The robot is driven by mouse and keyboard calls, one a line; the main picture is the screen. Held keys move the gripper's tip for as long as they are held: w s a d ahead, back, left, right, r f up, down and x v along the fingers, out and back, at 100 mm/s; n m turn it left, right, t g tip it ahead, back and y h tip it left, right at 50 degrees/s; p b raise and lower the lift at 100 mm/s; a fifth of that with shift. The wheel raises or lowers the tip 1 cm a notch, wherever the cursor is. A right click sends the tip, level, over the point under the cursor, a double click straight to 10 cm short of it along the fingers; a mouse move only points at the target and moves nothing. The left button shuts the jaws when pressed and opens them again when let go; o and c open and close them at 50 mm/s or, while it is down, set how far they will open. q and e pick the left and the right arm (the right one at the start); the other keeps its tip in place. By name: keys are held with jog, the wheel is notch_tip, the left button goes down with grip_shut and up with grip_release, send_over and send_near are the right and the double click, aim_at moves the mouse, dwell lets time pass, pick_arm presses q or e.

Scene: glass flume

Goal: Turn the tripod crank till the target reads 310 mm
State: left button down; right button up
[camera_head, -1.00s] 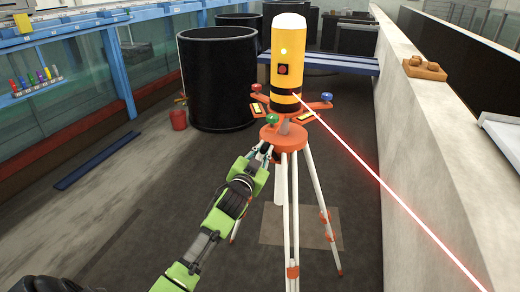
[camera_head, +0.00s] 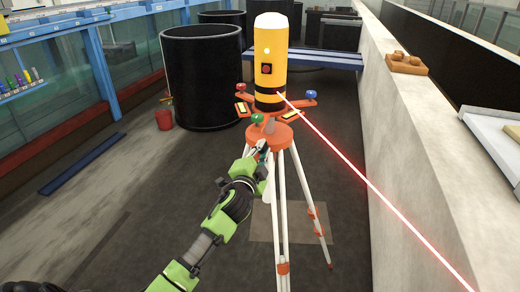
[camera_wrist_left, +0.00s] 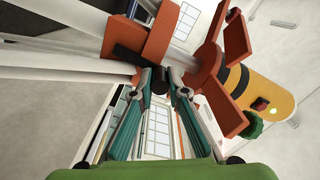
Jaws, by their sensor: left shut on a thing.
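The tripod (camera_head: 281,200) has white legs and an orange head (camera_head: 270,137). A yellow laser instrument (camera_head: 270,60) stands upright on it and sends a red beam to the lower right. My left gripper (camera_head: 262,150) is at the near left underside of the head. In the left wrist view its fingertips (camera_wrist_left: 160,82) are shut on the dark knob of the crank (camera_wrist_left: 130,56), beside the orange head. In the head view the gripper mostly hides the crank. No target or readable number shows. My right gripper is not in view.
A concrete wall (camera_head: 400,140) runs along the right, with a wooden block (camera_head: 407,64) on top. A dark blue plank (camera_head: 82,164) lies on the floor. The floor around the tripod is mostly clear.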

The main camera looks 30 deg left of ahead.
pick_arm(q)
jog(key=shift+d, duration=0.1)
dwell(0.3)
jog(key=c, duration=2)
grip_release()
jog(key=shift+o, duration=0.2)
jog(key=v, duration=1.2)
